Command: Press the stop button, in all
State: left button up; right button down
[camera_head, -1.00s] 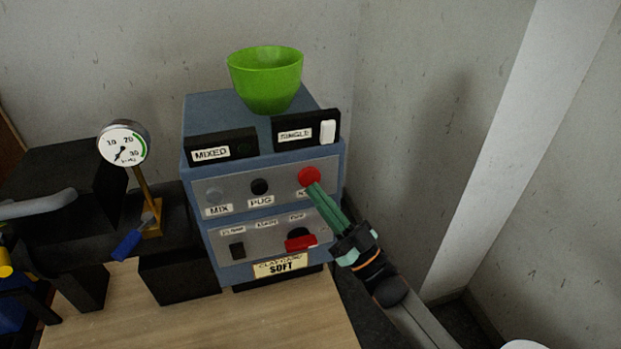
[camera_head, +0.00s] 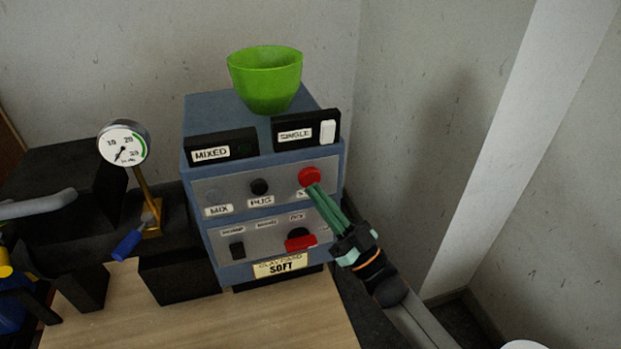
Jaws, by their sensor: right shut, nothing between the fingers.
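The red round stop button (camera_head: 309,175) is at the right end of the upper grey panel of a blue control box (camera_head: 235,108). Its label below is mostly covered by my gripper. My right gripper (camera_head: 315,188) comes in from the lower right, shut and empty, with its green fingertips at the lower edge of the red button. They look in contact with it or very close; I cannot tell whether the button is pushed in.
Beside the button are a black PUG button (camera_head: 260,187) and a grey MIX button (camera_head: 212,195). A red switch (camera_head: 300,243) sits below. A green bowl (camera_head: 265,80) stands on the box. A pressure gauge (camera_head: 124,143) is at left. A wall is close on the right.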

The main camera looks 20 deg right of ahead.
jog(key=shift+w, duration=0.15)
jog(key=shift+w, duration=0.3)
jog(key=shift+w+b, duration=0.4)
jog(key=shift+w, duration=0.05)
dwell(0.8)
jog(key=shift+w+r, duration=0.15)
jog(key=shift+w, duration=0.1)
dwell(0.6)
jog(key=shift+s+d+f+p, duration=0.1)
jog(key=shift+s+f+p, duration=0.15)
jog(key=shift+s, duration=0.7)
